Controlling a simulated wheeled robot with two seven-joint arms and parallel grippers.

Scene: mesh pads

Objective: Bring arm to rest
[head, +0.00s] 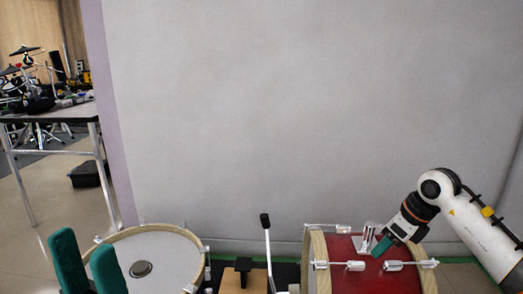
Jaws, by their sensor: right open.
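My right arm comes in from the right, and its gripper (383,246) points down and left with a teal finger at the top of the red drum (345,280), close to a chrome bracket (366,238). The gripper is open; I cannot tell whether it touches the drum. My left gripper (84,246) shows as two upright teal fingers at the lower left. They stand apart with nothing between them. They are in front of the left edge of a drum with a pale head (165,255); the rest of the left arm is out of view.
A beater on a metal rod (266,235) stands between the drums, beside a wooden block with a black top (243,275). A grey wall (300,120) rises behind. A table (50,115) and a drum kit (30,75) are far left. Space above the drums is clear.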

